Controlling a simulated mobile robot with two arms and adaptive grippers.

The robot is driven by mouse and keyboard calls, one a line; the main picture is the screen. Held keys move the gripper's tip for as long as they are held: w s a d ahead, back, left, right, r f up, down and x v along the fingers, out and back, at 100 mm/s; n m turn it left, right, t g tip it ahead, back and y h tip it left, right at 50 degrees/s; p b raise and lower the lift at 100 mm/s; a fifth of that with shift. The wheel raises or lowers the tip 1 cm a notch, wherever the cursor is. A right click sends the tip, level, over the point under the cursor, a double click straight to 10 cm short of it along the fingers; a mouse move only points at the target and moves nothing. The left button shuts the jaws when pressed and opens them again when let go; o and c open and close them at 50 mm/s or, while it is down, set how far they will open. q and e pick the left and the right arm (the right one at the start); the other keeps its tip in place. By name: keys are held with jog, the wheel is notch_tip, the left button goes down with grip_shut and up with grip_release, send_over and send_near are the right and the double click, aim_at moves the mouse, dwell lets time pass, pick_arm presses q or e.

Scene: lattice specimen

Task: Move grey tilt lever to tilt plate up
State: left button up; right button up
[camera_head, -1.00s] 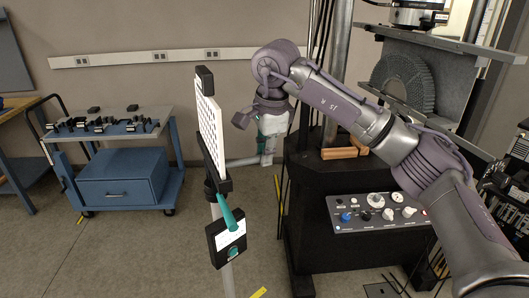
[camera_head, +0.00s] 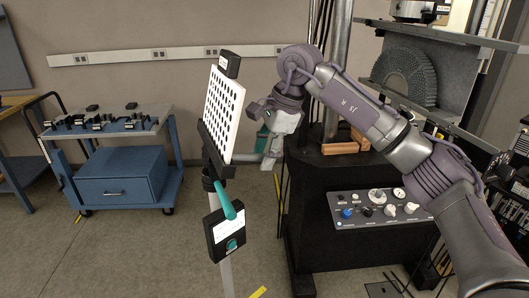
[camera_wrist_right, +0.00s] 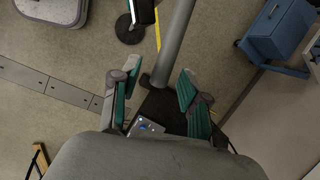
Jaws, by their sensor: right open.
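The white plate (camera_head: 223,118) with rows of black dots stands on a pole in the head view, its top leaning right. A grey lever (camera_head: 244,157) sticks out behind it to the right; it also shows as a grey rod (camera_wrist_right: 176,38) in the right wrist view. My right gripper (camera_head: 270,158) is open at the lever's outer end. In the right wrist view the rod's near end lies between the spread teal-padded fingers of the gripper (camera_wrist_right: 160,73); contact cannot be told. A teal handle (camera_head: 226,201) sits below the plate. My left gripper is out of view.
A black box with a teal knob (camera_head: 228,236) hangs on the pole. A black machine with a control panel (camera_head: 380,208) stands close on the right. A blue cart (camera_head: 122,178) stands at the back left. Open floor lies between cart and pole.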

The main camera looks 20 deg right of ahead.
jog(key=p+v, duration=0.3)
jog(key=v, duration=0.3)
jog(key=shift+p, duration=0.35)
dwell(0.3)
jog(key=v, duration=1.2)
dwell(2.7)
